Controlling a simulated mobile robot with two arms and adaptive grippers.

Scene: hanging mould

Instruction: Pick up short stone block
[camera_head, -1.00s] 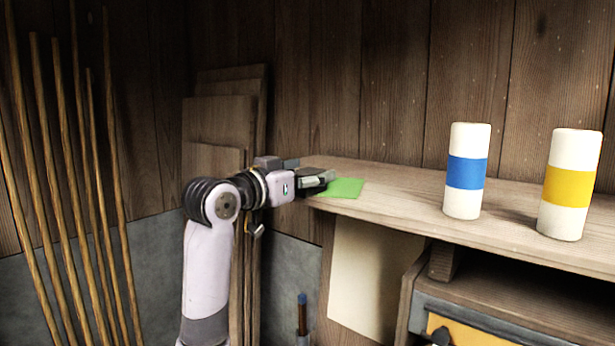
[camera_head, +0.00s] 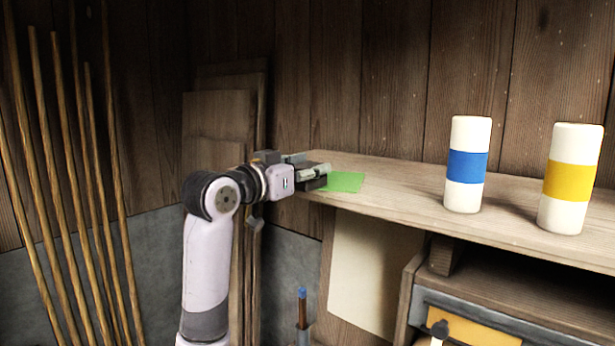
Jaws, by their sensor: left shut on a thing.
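My left gripper (camera_head: 316,178) is over the left end of the wooden shelf, beside a green square (camera_head: 345,182). It is shut on a small pale grey piece (camera_head: 318,170), which looks like the short stone block. The fingers hide much of this piece, and its full shape cannot be told. Whether it touches the shelf is hard to tell. My right gripper is not in view.
The wooden shelf (camera_head: 400,190) carries a white cylinder with a blue band (camera_head: 467,165) and one with a yellow band (camera_head: 569,180). Boards (camera_head: 220,115) lean behind my left arm. Several thin poles (camera_head: 75,200) stand at left. The shelf's middle is clear.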

